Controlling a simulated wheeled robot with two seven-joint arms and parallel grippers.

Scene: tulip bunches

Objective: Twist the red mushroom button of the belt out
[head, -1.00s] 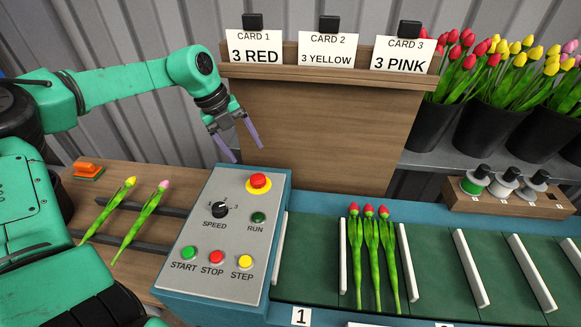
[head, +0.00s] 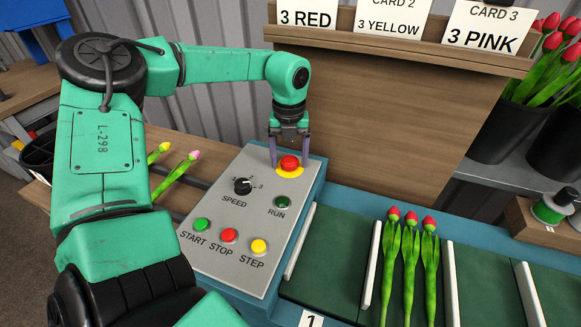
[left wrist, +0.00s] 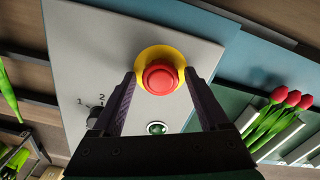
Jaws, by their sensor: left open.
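The red mushroom button (head: 289,163) sits on a yellow ring (head: 290,172) at the top of the grey control panel (head: 222,215). In the left wrist view the red button (left wrist: 160,79) is between and just beyond the fingertips. My left gripper (head: 289,163) points down at the button with its fingers apart, one on each side. In the left wrist view the open fingers (left wrist: 160,76) lie to either side of the yellow ring, with no clear contact. My right gripper is not in view.
The panel also has a speed knob (head: 242,186), a RUN light (head: 282,202) and START (head: 201,224), STOP (head: 228,235) and STEP (head: 259,246) buttons. Three red tulips (head: 409,255) lie on the green belt (head: 335,250). A wooden card board (head: 370,110) stands behind.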

